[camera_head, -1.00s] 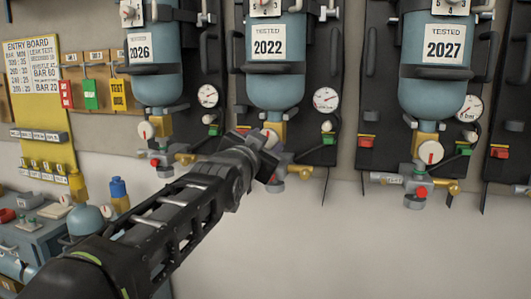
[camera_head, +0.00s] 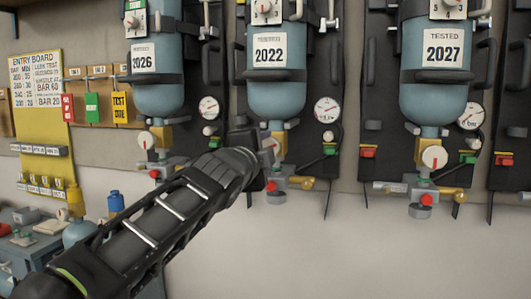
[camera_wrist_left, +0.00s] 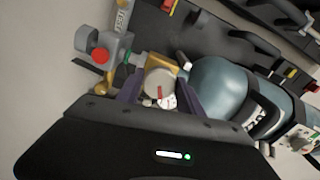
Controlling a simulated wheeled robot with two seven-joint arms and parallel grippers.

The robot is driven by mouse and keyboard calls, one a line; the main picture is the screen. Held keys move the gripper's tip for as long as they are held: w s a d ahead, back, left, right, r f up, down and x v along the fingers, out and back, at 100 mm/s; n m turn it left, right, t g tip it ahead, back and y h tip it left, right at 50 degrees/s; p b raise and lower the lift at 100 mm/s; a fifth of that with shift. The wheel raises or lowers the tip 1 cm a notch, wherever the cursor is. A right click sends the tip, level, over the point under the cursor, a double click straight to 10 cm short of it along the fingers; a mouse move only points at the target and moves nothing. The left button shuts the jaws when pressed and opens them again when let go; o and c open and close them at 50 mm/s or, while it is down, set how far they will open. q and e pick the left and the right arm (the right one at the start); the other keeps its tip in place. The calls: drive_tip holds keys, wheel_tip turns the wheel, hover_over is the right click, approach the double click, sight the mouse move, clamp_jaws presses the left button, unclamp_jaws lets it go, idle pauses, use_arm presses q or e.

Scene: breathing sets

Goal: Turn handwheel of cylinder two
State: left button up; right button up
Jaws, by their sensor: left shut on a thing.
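The middle blue cylinder (camera_head: 276,92), tagged 2022, hangs on its dark backplate. Its handwheel (camera_head: 272,144) sits at the brass valve below the cylinder and is partly hidden by my left gripper (camera_head: 260,146). In the left wrist view the round pale handwheel (camera_wrist_left: 160,88) with a red mark lies between the two purple fingers of my left gripper (camera_wrist_left: 160,96). The fingers are closed on its sides. A red knob (camera_wrist_left: 100,55) on a grey fitting is beside the valve. My right gripper is not in view.
Cylinders tagged 2026 (camera_head: 158,80) and 2027 (camera_head: 432,85) hang on either side, each with its own handwheel. A pressure gauge (camera_head: 326,110) is right of the middle cylinder. A yellow entry board (camera_head: 40,110) is at the left. The wall below the cylinders is clear.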

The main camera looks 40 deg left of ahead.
use_arm(q)
drive_tip(key=m+p, duration=0.3)
drive_tip(key=m, duration=0.8)
drive_tip(key=m+p, duration=0.3)
drive_tip(key=m, duration=0.9)
drive_tip(key=shift+w+d+r, duration=0.1)
drive_tip(key=shift+d, duration=0.1)
drive_tip(key=o, duration=1.4)
drive_tip(key=shift+r, duration=0.1)
